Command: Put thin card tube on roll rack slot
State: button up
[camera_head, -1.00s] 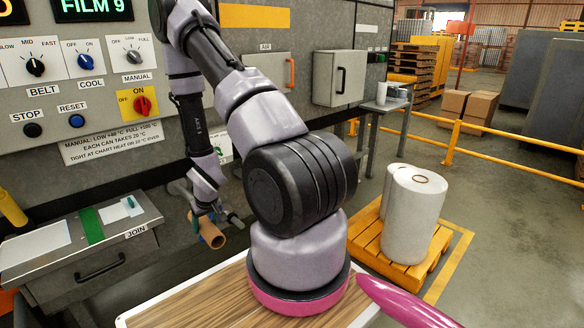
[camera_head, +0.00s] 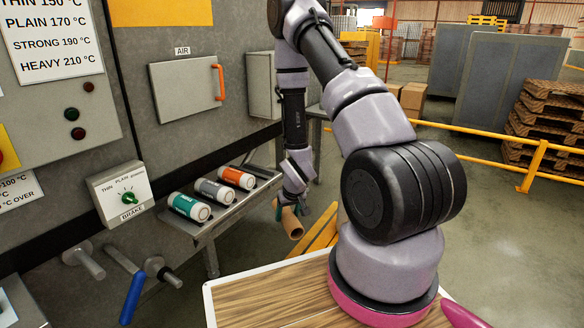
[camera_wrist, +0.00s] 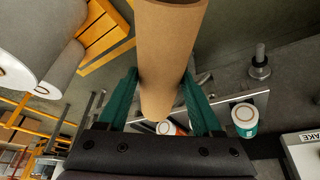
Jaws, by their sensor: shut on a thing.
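A brown card tube (camera_head: 291,223) is held in my gripper (camera_head: 287,205), beyond the right end of the roll rack and apart from it. In the wrist view the tube (camera_wrist: 170,55) lies between the two teal fingers of my gripper (camera_wrist: 160,85), which are shut on it. The roll rack (camera_head: 212,228) is a grey metal shelf along the machine's wall. It bears a teal roll (camera_head: 188,206), a grey roll (camera_head: 216,191) and an orange roll (camera_head: 237,178) side by side. A dark, seemingly bare place shows right of the orange roll.
A brake box (camera_head: 120,193) with a green knob is left of the rack. A blue-handled lever (camera_head: 132,297) and metal spindles stick out below it. My arm hides part of the yellow pallet (camera_head: 318,236).

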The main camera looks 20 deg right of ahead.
aim_at(254, 173)
jog(key=i+l+z, duration=0.15)
jog(key=i+l, duration=0.25)
jog(key=i, duration=0.2)
jog(key=i+l+u, duration=0.2)
jog(key=i+u, duration=0.15)
jog(key=i+l+u, duration=0.35)
jog(key=i+j, duration=0.15)
